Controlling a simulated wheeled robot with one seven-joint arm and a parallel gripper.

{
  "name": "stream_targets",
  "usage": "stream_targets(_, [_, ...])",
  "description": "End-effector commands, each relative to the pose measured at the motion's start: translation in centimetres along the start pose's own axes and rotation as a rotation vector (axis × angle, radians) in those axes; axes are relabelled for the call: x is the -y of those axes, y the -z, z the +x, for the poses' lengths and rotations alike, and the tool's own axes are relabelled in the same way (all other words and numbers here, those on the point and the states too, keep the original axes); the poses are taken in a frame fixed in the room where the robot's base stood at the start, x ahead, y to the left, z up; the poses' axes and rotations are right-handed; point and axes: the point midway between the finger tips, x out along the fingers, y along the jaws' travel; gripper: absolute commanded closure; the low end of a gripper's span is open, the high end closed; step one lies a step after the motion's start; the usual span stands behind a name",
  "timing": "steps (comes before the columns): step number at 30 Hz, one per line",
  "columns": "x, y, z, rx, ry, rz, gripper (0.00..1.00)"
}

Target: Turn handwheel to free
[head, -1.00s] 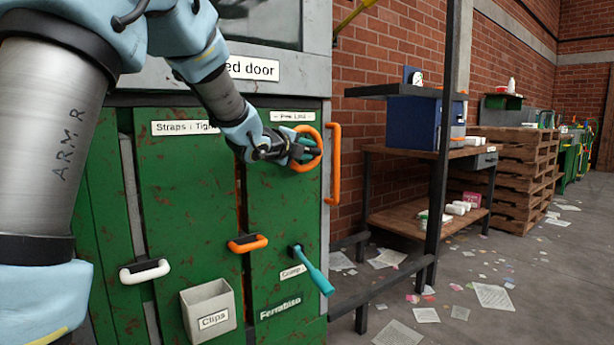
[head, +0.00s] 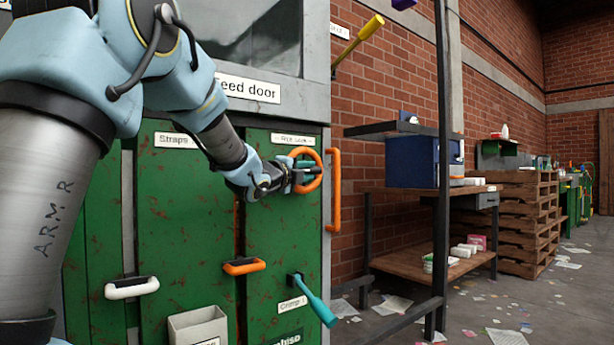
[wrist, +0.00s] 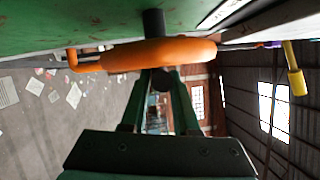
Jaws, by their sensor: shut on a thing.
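The orange handwheel (head: 318,170) is mounted on the upper part of the green cabinet's right door.
An orange vertical handle (head: 334,190) stands just right of the wheel. A teal crimp lever (head: 315,302), an orange handle (head: 244,266) and a white handle (head: 132,287) stick out lower down. A shelf bench (head: 425,262) and scattered papers lie to the right.

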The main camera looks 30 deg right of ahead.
Motion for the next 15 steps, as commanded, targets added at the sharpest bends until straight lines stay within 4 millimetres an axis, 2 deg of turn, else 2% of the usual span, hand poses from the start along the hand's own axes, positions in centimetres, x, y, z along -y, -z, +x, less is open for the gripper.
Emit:
stream_targets(7, [-0.01, -0.2, -0.02, 0.004, -0.001, 0.0, 1.0])
stream_targets(8, [-0.01, -0.2, -0.02, 0.004, -0.001, 0.0, 0.68])
stream_targets(15, [-0.01, -0.1, -0.01, 0.002, -0.001, 0.0, 0.42])
